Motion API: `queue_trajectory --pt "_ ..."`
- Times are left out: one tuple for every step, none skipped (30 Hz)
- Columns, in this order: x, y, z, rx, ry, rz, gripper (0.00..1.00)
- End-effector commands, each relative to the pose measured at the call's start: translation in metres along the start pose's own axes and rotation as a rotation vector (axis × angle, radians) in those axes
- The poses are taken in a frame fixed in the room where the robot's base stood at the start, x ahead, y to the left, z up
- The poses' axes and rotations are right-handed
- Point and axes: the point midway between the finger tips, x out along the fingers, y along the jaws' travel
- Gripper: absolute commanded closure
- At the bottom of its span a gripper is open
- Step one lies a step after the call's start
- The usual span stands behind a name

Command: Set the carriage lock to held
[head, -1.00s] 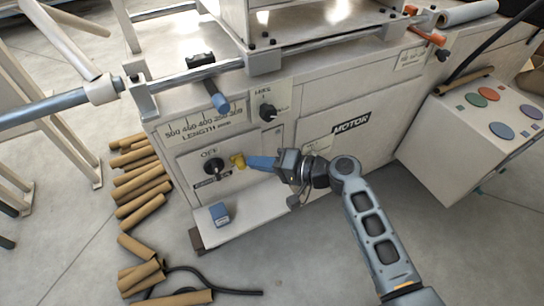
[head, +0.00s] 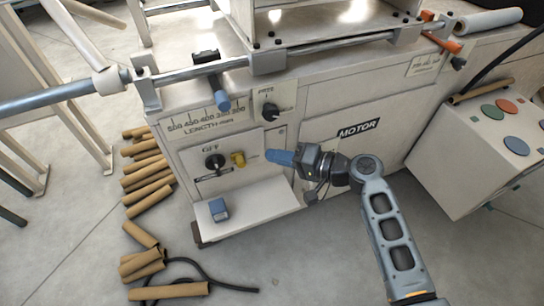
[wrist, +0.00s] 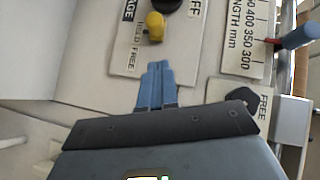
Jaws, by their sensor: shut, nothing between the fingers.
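A yellow knob (head: 238,159) sits on the machine's front panel, right of a black OFF knob (head: 214,162). No name for the carriage lock is readable. My gripper (head: 270,154) is shut and empty, its blue fingers (wrist: 158,66) pointing at the yellow knob with a gap between.
A ledge (head: 258,208) with a small blue block (head: 218,209) juts out below the panel. A blue-tipped handle (head: 223,102) hangs by the length scale. Cardboard tubes (head: 147,187) lie on the floor at left. A button console (head: 462,160) stands at right.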

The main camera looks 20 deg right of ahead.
Motion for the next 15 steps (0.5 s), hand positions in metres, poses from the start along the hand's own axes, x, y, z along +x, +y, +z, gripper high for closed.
queue_trajectory --pt "-0.009 0.0 0.0 0.001 0.003 0.001 1.0" --pt "-0.013 0.0 -0.001 0.001 0.004 0.002 1.0" --pt "-0.02 0.0 -0.001 0.0 0.004 0.001 1.0" --pt "-0.024 0.0 -0.001 0.0 0.004 0.001 1.0" --pt "-0.029 0.0 -0.001 0.001 0.004 0.002 1.0" --pt "-0.036 0.0 -0.001 0.001 0.004 0.002 1.0" --pt "-0.042 0.0 -0.001 0.001 0.005 0.002 1.0" --pt "-0.047 0.0 -0.001 0.001 0.005 0.002 1.0" --pt "-0.054 0.0 -0.001 0.001 0.004 0.002 1.0" --pt "-0.058 0.0 -0.001 0.0 0.004 0.002 1.0" --pt "-0.063 0.0 -0.001 0.001 0.004 0.002 1.0" --pt "-0.068 0.001 -0.001 0.001 0.004 0.002 1.0" --pt "-0.071 0.001 -0.001 0.001 0.004 0.002 1.0" --pt "-0.074 0.001 -0.001 0.001 0.004 0.001 1.0" --pt "-0.077 0.0 -0.001 0.001 0.003 0.001 1.0"
